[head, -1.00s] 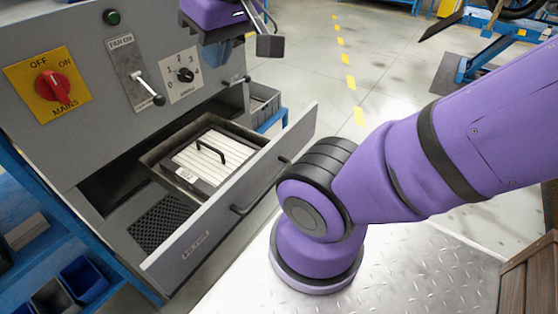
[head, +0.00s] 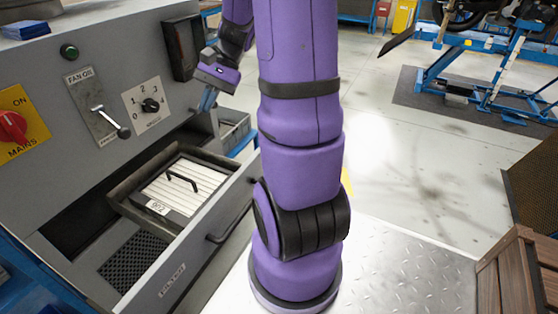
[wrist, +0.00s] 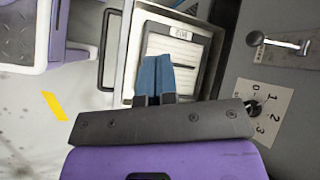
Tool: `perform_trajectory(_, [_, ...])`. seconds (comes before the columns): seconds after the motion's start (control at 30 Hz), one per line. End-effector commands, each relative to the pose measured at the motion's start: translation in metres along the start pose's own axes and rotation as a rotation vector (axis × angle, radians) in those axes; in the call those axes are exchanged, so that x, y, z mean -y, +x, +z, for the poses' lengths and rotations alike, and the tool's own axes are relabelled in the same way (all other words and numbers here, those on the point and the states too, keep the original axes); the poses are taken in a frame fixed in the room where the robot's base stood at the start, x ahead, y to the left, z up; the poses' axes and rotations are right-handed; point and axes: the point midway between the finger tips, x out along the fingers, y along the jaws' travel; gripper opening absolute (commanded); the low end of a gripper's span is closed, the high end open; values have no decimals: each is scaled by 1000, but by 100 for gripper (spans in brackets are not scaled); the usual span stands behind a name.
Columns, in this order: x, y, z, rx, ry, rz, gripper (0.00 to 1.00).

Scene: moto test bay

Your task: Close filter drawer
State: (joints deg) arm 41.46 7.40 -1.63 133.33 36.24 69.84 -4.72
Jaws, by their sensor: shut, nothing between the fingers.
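The grey filter drawer (head: 190,262) stands open, pulled out from the grey cabinet, with a dark bar handle (head: 229,222) on its front. Inside it sits a metal tray holding a white pleated filter (head: 195,190) with a black handle. My gripper (head: 207,102) is up by the cabinet's right end in the head view, above and behind the drawer, partly hidden behind its own wrist. In the wrist view my gripper (wrist: 157,62) has its two blue fingers together and empty. They appear over the filter (wrist: 172,48), apart from the drawer handle (wrist: 108,50).
The cabinet face carries a red mains switch (head: 12,126), a fan lever (head: 110,122) and a rotary dial (head: 151,105). A grey bin (head: 235,130) stands beyond the drawer. Wooden crates (head: 518,268) stand at lower right.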

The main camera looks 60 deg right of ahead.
Motion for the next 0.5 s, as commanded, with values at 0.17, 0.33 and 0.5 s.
perform_trajectory(0.17, [-29,-3,-50,81,188,-162,0])
perform_trajectory(0.33, [-63,-6,-94,143,351,-330,0])
perform_trajectory(0.5, [-104,-6,-135,194,505,-512,0])
